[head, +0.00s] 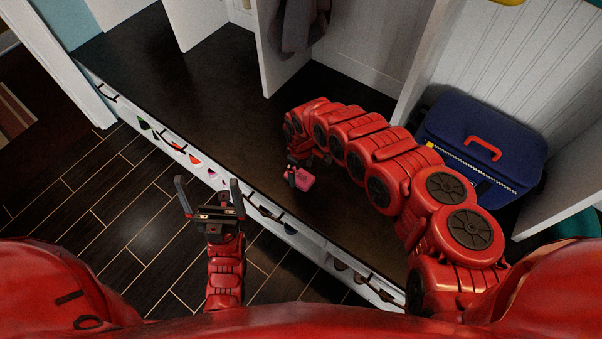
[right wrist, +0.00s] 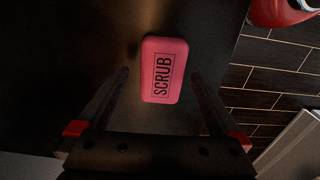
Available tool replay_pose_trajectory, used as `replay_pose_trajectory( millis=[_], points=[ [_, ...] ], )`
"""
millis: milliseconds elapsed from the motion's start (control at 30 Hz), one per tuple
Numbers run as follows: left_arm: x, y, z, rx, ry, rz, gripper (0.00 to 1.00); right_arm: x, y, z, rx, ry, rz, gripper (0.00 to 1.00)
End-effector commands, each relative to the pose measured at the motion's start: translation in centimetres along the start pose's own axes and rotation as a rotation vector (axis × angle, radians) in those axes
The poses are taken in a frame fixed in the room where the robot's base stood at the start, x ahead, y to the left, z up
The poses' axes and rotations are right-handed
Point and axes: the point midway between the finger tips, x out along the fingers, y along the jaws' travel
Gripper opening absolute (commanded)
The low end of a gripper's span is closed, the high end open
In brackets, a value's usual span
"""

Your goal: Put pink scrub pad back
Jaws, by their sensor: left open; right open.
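The pink scrub pad (head: 303,178) lies on the dark bench top (head: 215,85), near its front edge. In the right wrist view the pad (right wrist: 164,70) shows its black "SCRUB" lettering and lies ahead of the open fingers. My right gripper (head: 291,172) reaches down beside the pad in the head view. My left gripper (head: 208,186) is open and empty, in front of the bench over the floor.
A navy blue bag (head: 485,145) with a red handle stands at the right on the bench. White dividers (head: 285,50) rise at the back, with a grey garment (head: 301,25) hanging there. Shoes sit in the shelf under the bench. The bench's left part is clear.

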Motion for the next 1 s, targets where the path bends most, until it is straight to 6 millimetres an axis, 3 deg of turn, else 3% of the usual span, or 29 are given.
replay_pose_trajectory(
  millis=[100, 400, 533, 767, 867, 967, 1000],
  points=[
    [0.5, 0.0, -0.1, 0.0, 0.0, 0.0, 1.0, -2.7, 0.2, 0.0, 0.0, 0.001, 0.004, 1.0],
    [1.3, -0.1, -0.2, 0.0, 0.0, 0.0, 1.0, -7.8, 0.2, 0.0, 0.0, 0.001, 0.004, 1.0],
    [1.5, -0.1, -0.2, 0.0, 0.0, 0.0, 1.0, -9.0, 0.2, 0.1, 0.001, 0.0, 0.004, 1.0],
    [1.5, -0.1, -0.2, 0.0, 0.0, 0.0, 1.0, -9.3, 0.0, 0.0, 0.002, 0.002, 0.0, 1.0],
    [1.5, -0.1, -0.2, 0.0, 0.0, 0.0, 1.0, -9.0, -0.1, -1.9, 0.013, 0.063, 0.0, 1.0],
    [1.5, -0.1, -0.2, 0.0, 0.0, 0.0, 1.0, -8.4, -0.1, -7.0, 0.061, 0.238, 0.002, 1.0],
    [1.5, -0.1, -0.2, 0.0, 0.0, 0.0, 1.0, -8.4, 0.2, -9.8, 0.096, 0.343, 0.008, 1.0]
  ],
)
